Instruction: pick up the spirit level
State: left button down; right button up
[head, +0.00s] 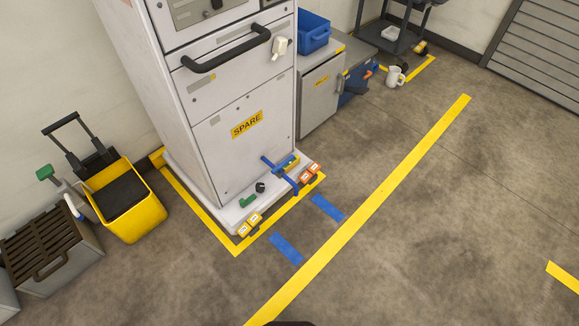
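A small yellow bar (292,161), which looks like the spirit level, lies on the white base ledge (222,213) at the foot of the tall white SPARE cabinet (245,145). A blue tool with crossing arms (283,178) lies against it and partly covers it, so its full length is hidden. I cannot tell for sure whether the two touch. Neither of my grippers is in the head view.
A green piece (248,200), a dark round knob (260,187) and orange tags (309,172) are near the ledge's front. A yellow mop bucket (139,214) stands left. A white mug (395,76) stands on the floor behind. Floor at right is clear, with yellow tape (375,195).

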aim_at(293, 163)
jog(key=i+l+u, duration=0.15)
jog(key=u, duration=0.85)
jog(key=i+l+u, duration=0.2)
jog(key=l+u, duration=0.15)
jog(key=l, duration=0.4)
jog(key=i+l+u, duration=0.15)
jog(key=l+u, duration=0.15)
jog(key=l, duration=0.45)
jog(key=l+u, duration=0.35)
jog(key=l, duration=2.2)
jog(key=i+u, duration=0.05)
